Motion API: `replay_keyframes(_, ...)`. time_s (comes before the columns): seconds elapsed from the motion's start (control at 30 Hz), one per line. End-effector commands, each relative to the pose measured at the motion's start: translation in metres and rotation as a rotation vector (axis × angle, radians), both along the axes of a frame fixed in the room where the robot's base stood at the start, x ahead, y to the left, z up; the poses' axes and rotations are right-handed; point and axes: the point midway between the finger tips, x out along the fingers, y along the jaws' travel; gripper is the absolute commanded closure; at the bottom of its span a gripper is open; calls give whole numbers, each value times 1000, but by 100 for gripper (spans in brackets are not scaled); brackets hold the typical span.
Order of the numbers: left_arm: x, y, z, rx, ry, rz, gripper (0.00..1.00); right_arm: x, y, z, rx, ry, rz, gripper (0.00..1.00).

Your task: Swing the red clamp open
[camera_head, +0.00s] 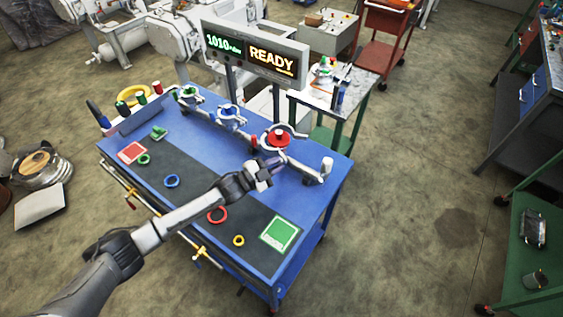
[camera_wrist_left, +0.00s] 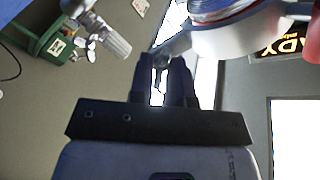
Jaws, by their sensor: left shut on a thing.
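The red clamp (camera_head: 279,140) sits on the pipe line at the right part of the blue bench, a pale metal ring around a red centre. A curved pale arm stands out at its right, so it looks at least partly open. My left gripper (camera_head: 268,172) is just in front of and below it. In the left wrist view, the fingers (camera_wrist_left: 161,72) are closed on a thin metal end beside the clamp's silver ring (camera_wrist_left: 235,35). A red part (camera_wrist_left: 312,32) shows at the right edge. The fingers hide the grip point in the head view. My right gripper is not in view.
A blue clamp (camera_head: 228,115) and a green clamp (camera_head: 189,96) sit farther left on the line. A pale upright fitting (camera_head: 327,167) ends the pipe at right. A display (camera_head: 255,50) reading READY stands behind. Rings and a green-framed pad (camera_head: 279,234) lie on the bench front.

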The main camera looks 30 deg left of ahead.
Motion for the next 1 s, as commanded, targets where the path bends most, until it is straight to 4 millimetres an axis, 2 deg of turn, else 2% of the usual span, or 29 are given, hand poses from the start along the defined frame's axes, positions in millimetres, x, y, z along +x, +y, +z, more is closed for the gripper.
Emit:
replay_keyframes(0.1,1,4,-2,5,5,9,100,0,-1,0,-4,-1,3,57)
replay_keyframes(0.13,1,4,-2,5,5,9,81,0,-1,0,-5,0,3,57)
replay_keyframes(0.27,1,3,-1,4,4,7,69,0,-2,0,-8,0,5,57)
replay_keyframes(0.53,0,2,-1,2,2,4,68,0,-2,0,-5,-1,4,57)
replay_keyframes(0.67,-8,7,-1,2,3,5,68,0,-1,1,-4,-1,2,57)
replay_keyframes(1.0,-64,37,-2,4,6,6,68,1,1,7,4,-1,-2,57)
